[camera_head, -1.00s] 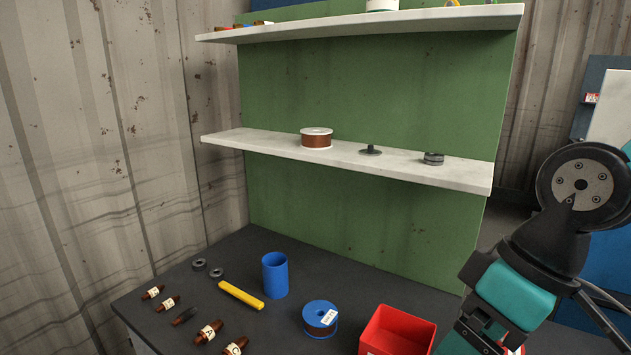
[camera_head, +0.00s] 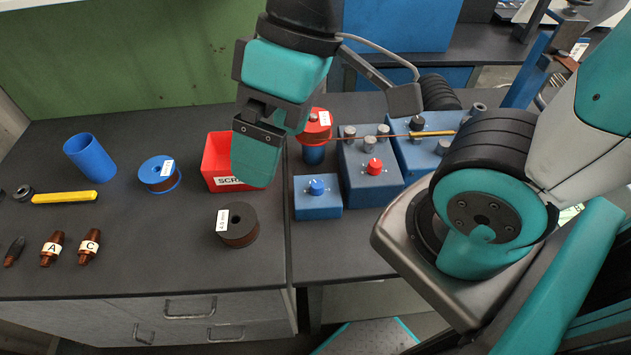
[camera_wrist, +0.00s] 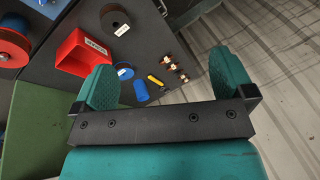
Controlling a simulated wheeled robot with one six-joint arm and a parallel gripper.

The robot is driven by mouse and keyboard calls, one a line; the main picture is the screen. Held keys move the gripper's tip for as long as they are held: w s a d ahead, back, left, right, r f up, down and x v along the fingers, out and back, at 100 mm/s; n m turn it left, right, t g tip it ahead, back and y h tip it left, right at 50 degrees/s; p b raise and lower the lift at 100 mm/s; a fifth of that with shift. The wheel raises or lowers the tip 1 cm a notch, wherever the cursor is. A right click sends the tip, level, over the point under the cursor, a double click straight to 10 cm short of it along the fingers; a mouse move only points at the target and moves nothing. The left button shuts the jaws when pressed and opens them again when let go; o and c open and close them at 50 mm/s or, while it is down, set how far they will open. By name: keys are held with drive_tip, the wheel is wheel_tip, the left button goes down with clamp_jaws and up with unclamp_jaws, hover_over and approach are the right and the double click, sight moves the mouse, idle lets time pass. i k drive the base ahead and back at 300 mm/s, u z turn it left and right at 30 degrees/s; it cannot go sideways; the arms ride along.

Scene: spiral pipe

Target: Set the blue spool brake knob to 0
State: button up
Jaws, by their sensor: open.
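The blue knob (camera_head: 317,187) sits on top of a small blue box (camera_head: 318,207) in the head view, at the right part of the bench. It carries a pale pointer mark; the scale around it is too small to read. My gripper (camera_head: 255,175) hangs to the left of the box, in front of the red bin, apart from the knob. In the wrist view my gripper (camera_wrist: 162,62) shows two teal fingers wide apart with nothing between them. I cannot make out the blue knob in the wrist view.
A larger blue box with a red knob (camera_head: 375,166) and grey rollers stands right of the blue knob. A red spool (camera_head: 314,125) stands behind it. A black spool (camera_head: 238,224), red bin (camera_head: 217,172) and blue cup (camera_head: 90,158) lie left.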

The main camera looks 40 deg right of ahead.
sight(317, 187)
drive_tip(key=z, duration=0.5)
drive_tip(key=k, duration=1.2)
drive_tip(key=u, duration=0.4)
drive_tip(key=i, duration=0.75)
drive_tip(key=u, duration=0.6)
